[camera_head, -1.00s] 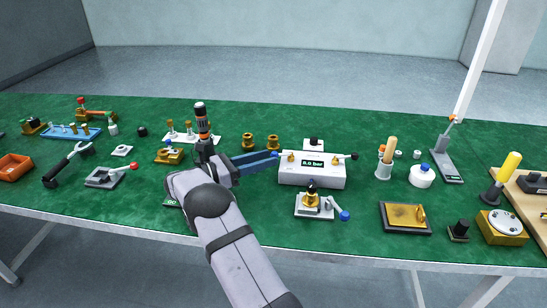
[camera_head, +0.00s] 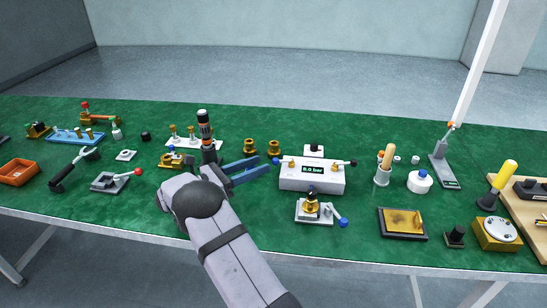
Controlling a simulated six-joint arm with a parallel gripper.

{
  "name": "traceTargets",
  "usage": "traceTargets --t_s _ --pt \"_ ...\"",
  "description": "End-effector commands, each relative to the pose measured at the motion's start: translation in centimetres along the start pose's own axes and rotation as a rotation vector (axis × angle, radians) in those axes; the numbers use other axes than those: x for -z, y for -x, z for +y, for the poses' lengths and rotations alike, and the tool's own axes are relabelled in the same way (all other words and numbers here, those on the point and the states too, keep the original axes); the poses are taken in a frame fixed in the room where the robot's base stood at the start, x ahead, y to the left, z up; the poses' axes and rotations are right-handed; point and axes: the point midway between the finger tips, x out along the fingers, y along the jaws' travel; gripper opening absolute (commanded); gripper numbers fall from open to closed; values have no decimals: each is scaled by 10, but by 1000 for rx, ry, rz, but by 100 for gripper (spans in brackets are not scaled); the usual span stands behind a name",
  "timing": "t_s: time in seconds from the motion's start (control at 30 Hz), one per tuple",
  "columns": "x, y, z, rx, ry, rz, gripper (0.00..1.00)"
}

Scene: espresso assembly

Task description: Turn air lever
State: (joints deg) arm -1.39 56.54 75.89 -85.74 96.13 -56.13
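A white box (camera_head: 312,182) with a small green-lit display (camera_head: 313,169), apparently reading 0.0 bar, stands right of centre. On its top are brass fittings with two levers. Exact depth is unclear.
In front of the box, a small plate (camera_head: 303,218) carries a brass fitting and a blue-knobbed lever. Brass collars (camera_head: 249,147) stand behind my gripper. A white-lidded jar (camera_head: 419,182) and a cup with a wooden handle (camera_head: 382,177) stand right. Green table is clear around the box's front left.

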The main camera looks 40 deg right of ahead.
Motion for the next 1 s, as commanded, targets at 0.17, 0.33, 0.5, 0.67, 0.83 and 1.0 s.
traceTargets --t_s 0.17,0.33,0.5,0.67,0.83,1.0 --pt "16 -1 4 -40 -208 9 38" --pt "18 -1 6 -48 -329 19 38" --pt "18 -2 6 -46 -349 19 38" --pt "17 -12 6 -44 -347 19 38" --pt "17 -33 7 -42 -346 19 38" --pt "18 -55 8 -43 -345 19 38"
